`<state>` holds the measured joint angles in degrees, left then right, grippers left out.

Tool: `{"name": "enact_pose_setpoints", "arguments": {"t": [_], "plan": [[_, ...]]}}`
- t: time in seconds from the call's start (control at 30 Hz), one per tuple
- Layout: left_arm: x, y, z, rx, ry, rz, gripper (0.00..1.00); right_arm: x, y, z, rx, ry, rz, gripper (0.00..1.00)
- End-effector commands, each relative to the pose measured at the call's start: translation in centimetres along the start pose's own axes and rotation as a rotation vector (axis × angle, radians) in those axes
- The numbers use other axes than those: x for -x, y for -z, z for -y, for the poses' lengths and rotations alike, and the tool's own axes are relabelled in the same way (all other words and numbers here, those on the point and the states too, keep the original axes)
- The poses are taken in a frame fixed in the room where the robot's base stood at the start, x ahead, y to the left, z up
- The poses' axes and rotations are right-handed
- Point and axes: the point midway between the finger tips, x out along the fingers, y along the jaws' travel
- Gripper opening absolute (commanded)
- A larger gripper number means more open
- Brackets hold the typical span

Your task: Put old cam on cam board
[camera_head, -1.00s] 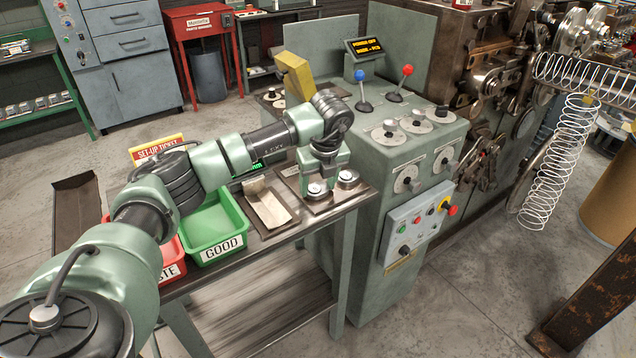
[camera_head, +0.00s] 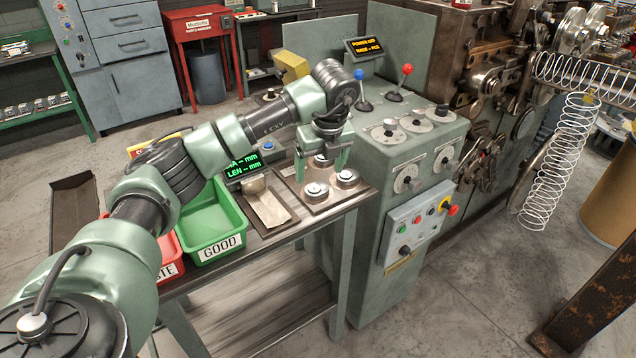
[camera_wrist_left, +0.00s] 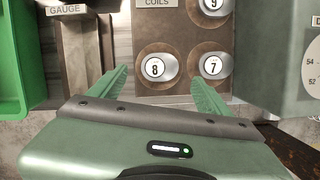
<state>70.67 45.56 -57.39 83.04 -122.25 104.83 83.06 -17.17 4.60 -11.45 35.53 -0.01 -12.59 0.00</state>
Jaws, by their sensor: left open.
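The cam board (camera_head: 335,197) lies on the bench top and carries round metal cams. In the left wrist view, cams marked 8 (camera_wrist_left: 156,68), 7 (camera_wrist_left: 213,67) and 9 (camera_wrist_left: 212,6) sit on the board (camera_wrist_left: 182,32). Cam 8 (camera_head: 316,192) is also at the board's front left in the head view, with cam 7 (camera_head: 347,179) to its right. My left gripper (camera_head: 322,168) is open, pointing down above the board. In the wrist view its fingertips (camera_wrist_left: 160,82) lie either side of cam 8, with nothing held. My right gripper is out of view.
A green GOOD bin (camera_head: 243,243) and a red bin (camera_head: 171,268) stand left of the board. A gauge tray (camera_head: 270,212) lies between. The coiler console (camera_head: 390,160) with levers and dials rises close on the right.

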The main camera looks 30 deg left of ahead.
Motion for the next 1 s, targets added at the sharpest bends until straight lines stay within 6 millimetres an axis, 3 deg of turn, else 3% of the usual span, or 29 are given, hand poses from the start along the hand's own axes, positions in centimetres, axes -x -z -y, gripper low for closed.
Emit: {"name": "enact_pose_setpoints", "arguments": {"t": [0.1, 0.3, 0.63, 0.73, 0.77, 0.87, 0.97, 1.0], "plan": [[2.5, 0.0, 0.1, -0.001, 0.004, 0.001, 0.78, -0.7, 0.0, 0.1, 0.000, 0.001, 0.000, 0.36], [5.4, 0.1, 0.1, -0.001, 0.002, 0.000, 0.78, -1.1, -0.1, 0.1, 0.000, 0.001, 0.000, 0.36], [6.4, 0.1, 0.0, -0.001, -0.001, -0.001, 0.78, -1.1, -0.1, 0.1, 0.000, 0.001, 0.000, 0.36], [5.9, 1.1, 0.7, -0.034, 0.019, -0.025, 0.78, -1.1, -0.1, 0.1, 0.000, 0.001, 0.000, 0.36], [5.5, 2.0, 1.2, -0.060, 0.034, -0.045, 0.78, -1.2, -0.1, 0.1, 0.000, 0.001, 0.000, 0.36], [4.1, 7.1, 4.0, -0.204, 0.139, -0.159, 0.78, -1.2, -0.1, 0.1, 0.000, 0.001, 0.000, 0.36], [3.4, 15.6, 7.3, -0.398, 0.324, -0.351, 0.78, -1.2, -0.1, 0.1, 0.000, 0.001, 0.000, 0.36], [3.7, 19.4, 8.4, -0.468, 0.413, -0.439, 0.78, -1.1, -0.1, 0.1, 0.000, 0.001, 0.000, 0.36]]}}
